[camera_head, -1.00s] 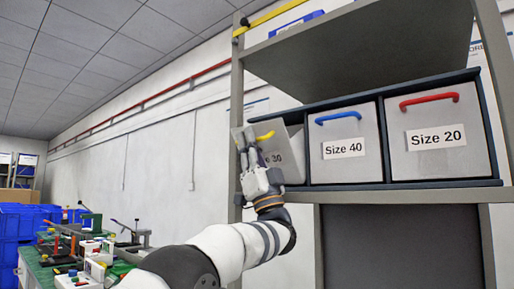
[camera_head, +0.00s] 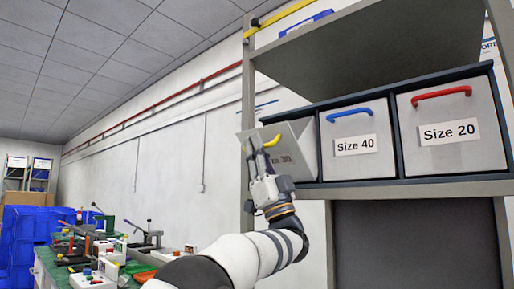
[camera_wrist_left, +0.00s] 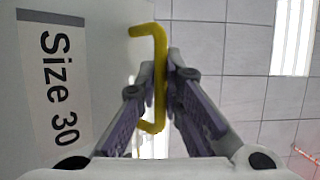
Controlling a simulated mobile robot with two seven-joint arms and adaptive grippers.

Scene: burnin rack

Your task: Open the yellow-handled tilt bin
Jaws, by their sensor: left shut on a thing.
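The yellow-handled tilt bin (camera_head: 302,147), labelled Size 30, is the left bin in the rack's row. Its front is tilted outward at the top, and the side wall shows. My left gripper (camera_head: 263,156) is in front of it, shut on the yellow handle (camera_head: 271,141). In the left wrist view the handle (camera_wrist_left: 160,50) passes between the two fingers (camera_wrist_left: 162,92), and the Size 30 label (camera_wrist_left: 52,85) is on the left. The inside of the bin is mostly hidden. My right gripper is not in view.
The Size 40 bin (camera_head: 356,160) with a blue handle and the Size 20 bin (camera_head: 460,156) with a red handle sit closed to the right. A shelf post (camera_head: 248,100) stands at the left. A cluttered green bench (camera_head: 52,272) is at lower left.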

